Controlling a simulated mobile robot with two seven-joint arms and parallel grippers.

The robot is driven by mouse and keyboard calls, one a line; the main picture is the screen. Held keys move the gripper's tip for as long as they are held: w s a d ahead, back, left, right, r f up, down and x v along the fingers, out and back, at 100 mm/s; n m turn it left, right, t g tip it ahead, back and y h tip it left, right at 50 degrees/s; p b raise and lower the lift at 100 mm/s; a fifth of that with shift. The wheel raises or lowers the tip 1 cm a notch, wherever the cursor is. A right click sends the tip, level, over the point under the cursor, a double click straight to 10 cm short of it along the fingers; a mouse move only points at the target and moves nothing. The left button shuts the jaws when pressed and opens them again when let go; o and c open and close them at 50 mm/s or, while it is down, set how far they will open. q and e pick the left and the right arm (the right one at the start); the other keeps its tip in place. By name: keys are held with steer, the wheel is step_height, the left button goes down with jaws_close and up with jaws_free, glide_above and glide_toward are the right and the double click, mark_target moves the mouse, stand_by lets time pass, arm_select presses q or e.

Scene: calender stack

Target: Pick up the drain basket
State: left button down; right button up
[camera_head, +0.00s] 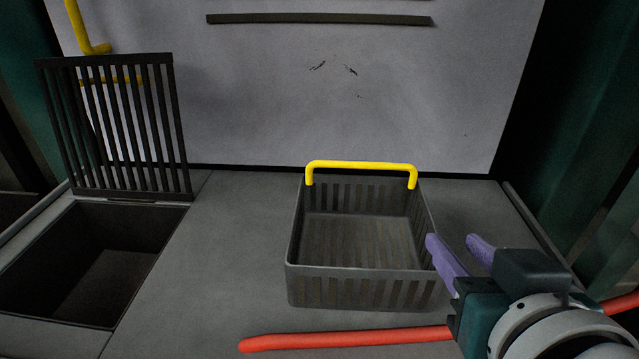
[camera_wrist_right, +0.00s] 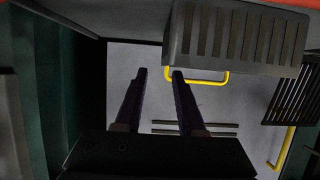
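The drain basket (camera_head: 360,272) is a grey slotted box with a raised yellow handle (camera_head: 361,166) along its back edge. It stands upright on the grey floor, and its inside looks empty. My right gripper (camera_head: 452,241) has purple fingers spread apart, just right of the basket's right wall, with nothing between them. In the right wrist view the open fingers (camera_wrist_right: 159,74) show beside the basket (camera_wrist_right: 235,40), and the yellow handle (camera_wrist_right: 205,81) is past their tips. I cannot tell whether a finger touches the basket. My left gripper is not in view.
A rectangular drain pit (camera_head: 110,285) lies open at the left, its slatted grate (camera_head: 180,140) standing raised behind it. A red bar (camera_head: 340,339) crosses in front of the basket. A pale panel (camera_head: 300,100) rises behind. Floor between pit and basket is clear.

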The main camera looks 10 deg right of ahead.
mark_target(433, 223)
steer(key=x, duration=0.2)
steer(key=shift+w+a, duration=0.15)
steer(key=shift+w, duration=0.15)
steer(key=shift+b+x, duration=0.65)
steer(key=shift+x, duration=2.5)
steer(key=shift+a, duration=0.2)
steer(key=shift+c, duration=0.3)
jaws_close()
steer(key=shift+r, duration=0.1)
